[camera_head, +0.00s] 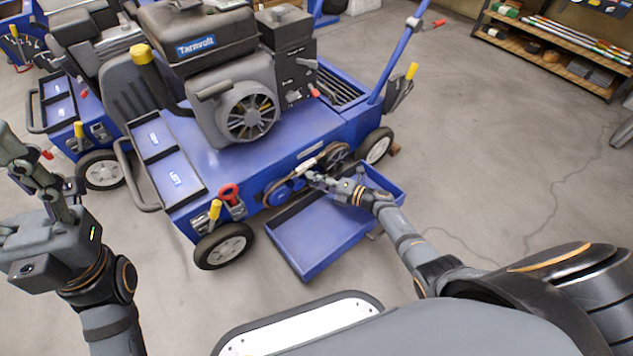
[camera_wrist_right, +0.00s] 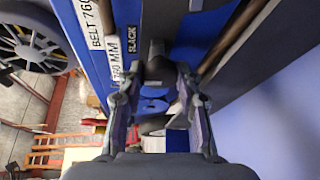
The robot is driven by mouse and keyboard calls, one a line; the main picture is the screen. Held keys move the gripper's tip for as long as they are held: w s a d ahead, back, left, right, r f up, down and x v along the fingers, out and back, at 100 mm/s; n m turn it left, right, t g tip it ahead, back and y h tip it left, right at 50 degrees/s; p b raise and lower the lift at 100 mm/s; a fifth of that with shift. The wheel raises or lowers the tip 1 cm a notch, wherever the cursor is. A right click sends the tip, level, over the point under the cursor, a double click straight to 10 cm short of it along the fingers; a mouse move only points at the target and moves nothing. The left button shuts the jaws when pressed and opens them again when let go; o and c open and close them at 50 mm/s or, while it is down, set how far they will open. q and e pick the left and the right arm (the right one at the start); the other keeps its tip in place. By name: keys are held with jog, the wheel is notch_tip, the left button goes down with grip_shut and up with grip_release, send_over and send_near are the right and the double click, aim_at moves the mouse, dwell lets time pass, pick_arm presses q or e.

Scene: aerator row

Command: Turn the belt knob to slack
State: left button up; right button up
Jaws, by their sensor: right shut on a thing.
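The blue machine (camera_head: 235,150) has a belt drive with pulleys (camera_head: 283,193) low on its near side. My right gripper (camera_head: 316,179) reaches in there, above the blue tray. In the right wrist view, my right gripper (camera_wrist_right: 156,80) is shut on the dark belt knob (camera_wrist_right: 156,52), which is partly hidden between the fingers. A SLACK label (camera_wrist_right: 132,42) is beside the knob, and a BELT 760 label (camera_wrist_right: 98,25) is further left. The knob's exact angle is hard to tell. My left gripper (camera_head: 38,178) is raised at the left, away from the machine; its opening is unclear.
The blue tray (camera_head: 320,250) juts out below the belt drive. A red handle (camera_head: 229,193) and a yellow-topped lever (camera_head: 214,210) are left of the belt. A second blue machine stands behind at the left. Open grey floor lies to the right.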

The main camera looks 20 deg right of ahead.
dwell(0.5)
jog(key=o, duration=1.1)
jog(key=shift+o, duration=0.2)
jog(key=shift+s, duration=0.1)
jog(key=v, duration=1.2)
jog(key=shift+f, duration=0.1)
